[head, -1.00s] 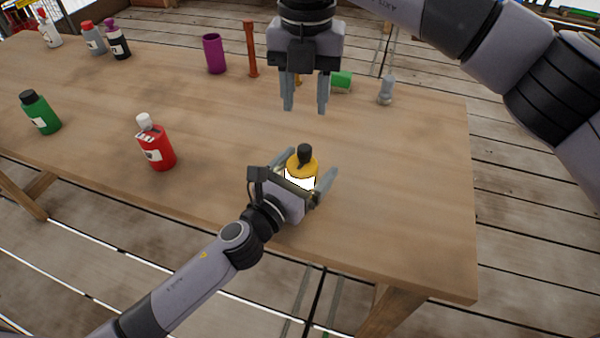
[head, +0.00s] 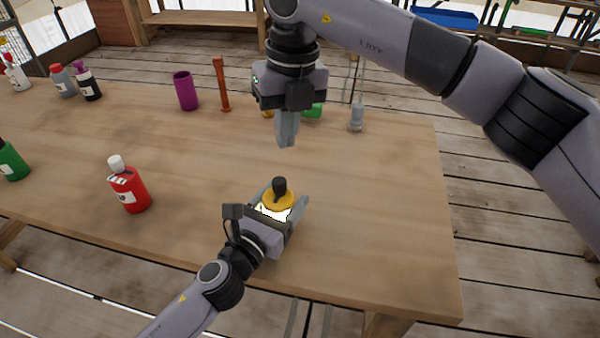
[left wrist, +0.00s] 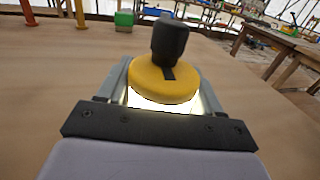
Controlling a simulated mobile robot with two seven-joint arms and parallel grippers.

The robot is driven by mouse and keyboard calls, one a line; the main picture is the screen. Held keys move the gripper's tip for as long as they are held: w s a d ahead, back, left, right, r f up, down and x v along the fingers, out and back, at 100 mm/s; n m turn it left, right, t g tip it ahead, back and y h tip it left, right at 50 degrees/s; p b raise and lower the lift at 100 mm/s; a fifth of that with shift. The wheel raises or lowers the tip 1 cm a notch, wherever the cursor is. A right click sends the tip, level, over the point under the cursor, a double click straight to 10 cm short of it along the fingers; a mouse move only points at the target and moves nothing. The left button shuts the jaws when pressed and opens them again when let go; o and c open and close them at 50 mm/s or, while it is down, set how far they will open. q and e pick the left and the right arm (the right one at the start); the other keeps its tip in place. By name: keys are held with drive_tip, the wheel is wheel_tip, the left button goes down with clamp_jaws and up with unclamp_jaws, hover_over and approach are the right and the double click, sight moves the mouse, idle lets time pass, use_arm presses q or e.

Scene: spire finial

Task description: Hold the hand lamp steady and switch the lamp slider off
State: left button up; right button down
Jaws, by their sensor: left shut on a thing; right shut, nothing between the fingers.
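The hand lamp (head: 279,197) stands upright near the table's front edge. It has a yellow top, a black knob and a bright white glowing body. My left gripper (head: 279,203) is shut on the lamp, with one finger on each side. In the left wrist view the lamp (left wrist: 150,82) sits between the fingers, and its lower part is hidden by the gripper. A small dark piece on the yellow top, beside the knob, may be the lamp slider (left wrist: 168,73). My right gripper (head: 286,142) is shut and empty, above the table behind the lamp.
A red bottle (head: 130,192) stands to the left of the lamp. A purple cup (head: 186,92), an orange-brown post (head: 221,88), a green block (head: 313,110) and a grey bottle (head: 356,120) stand farther back. The table (head: 390,220) is clear right of the lamp.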

drive_tip(key=d+m+t+y, duration=0.1)
drive_tip(key=d+m+y, duration=0.2)
drive_tip(key=m, duration=1.4)
drive_tip(key=d+f+m+t+y, duration=0.1)
drive_tip(key=d+m+y, duration=0.2)
drive_tip(key=d+m, duration=0.6)
drive_tip(key=m, duration=0.8)
drive_tip(key=shift+s, duration=0.25)
drive_tip(key=shift+a+f, duration=0.1)
drive_tip(key=shift+f, duration=0.1)
